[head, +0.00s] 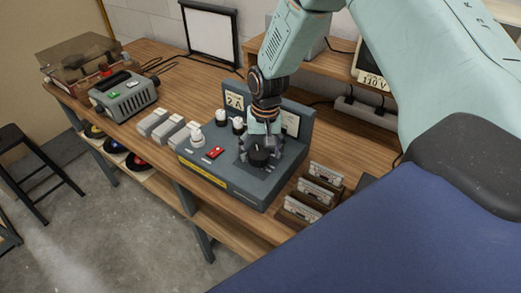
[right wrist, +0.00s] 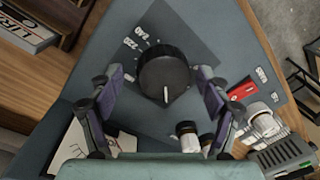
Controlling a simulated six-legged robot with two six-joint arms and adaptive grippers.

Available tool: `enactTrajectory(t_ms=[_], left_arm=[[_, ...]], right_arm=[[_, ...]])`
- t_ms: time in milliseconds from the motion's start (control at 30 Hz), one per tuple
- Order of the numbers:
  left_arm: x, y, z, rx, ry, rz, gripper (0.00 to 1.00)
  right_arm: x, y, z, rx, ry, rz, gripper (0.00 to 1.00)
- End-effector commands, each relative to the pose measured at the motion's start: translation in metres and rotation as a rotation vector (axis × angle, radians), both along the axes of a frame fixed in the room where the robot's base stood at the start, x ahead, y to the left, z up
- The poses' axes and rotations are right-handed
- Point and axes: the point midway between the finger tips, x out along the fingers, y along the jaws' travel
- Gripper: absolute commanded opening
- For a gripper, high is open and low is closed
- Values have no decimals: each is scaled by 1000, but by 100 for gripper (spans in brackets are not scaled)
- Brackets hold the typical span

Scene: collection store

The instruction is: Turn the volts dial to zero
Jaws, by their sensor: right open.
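The volts dial is a black round knob (right wrist: 163,70) with a white pointer line, on a dark plate of the grey control box (head: 232,182). In the right wrist view the pointer points down the picture, away from the printed 240 and 220 at upper left; other marks are hidden or unreadable. In the head view the knob (head: 259,156) shows beneath my right gripper (head: 260,147). My right gripper is open, with its fingers (right wrist: 160,80) on either side of the knob; gaps show between them and it. My left gripper is not in view.
The box also carries a red switch (head: 214,153), white-topped posts (head: 222,117) and a card reading 2 A (head: 235,100). Small cased items (head: 318,187) stand close at its right, grey blocks (head: 165,127) at its left. A grey device (head: 125,98) sits farther left.

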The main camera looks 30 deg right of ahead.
Motion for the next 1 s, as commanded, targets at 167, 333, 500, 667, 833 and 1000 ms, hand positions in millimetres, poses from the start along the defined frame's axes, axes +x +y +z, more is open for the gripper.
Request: enactTrajectory(t_ms=[167,333,500,667,833,1000], left_arm=[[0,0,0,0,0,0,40],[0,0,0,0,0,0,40],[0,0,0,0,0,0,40],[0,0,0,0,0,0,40],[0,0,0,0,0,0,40],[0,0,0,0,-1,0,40]], right_arm=[[1,1,-3,-1,-2,1,78],[2,1,-3,-1,-2,1,74],[3,0,-3,0,-1,1,60],[4,-1,-3,0,-1,0,46],[4,-2,-3,-1,-2,1,32],[4,-2,-3,0,-3,1,23]])
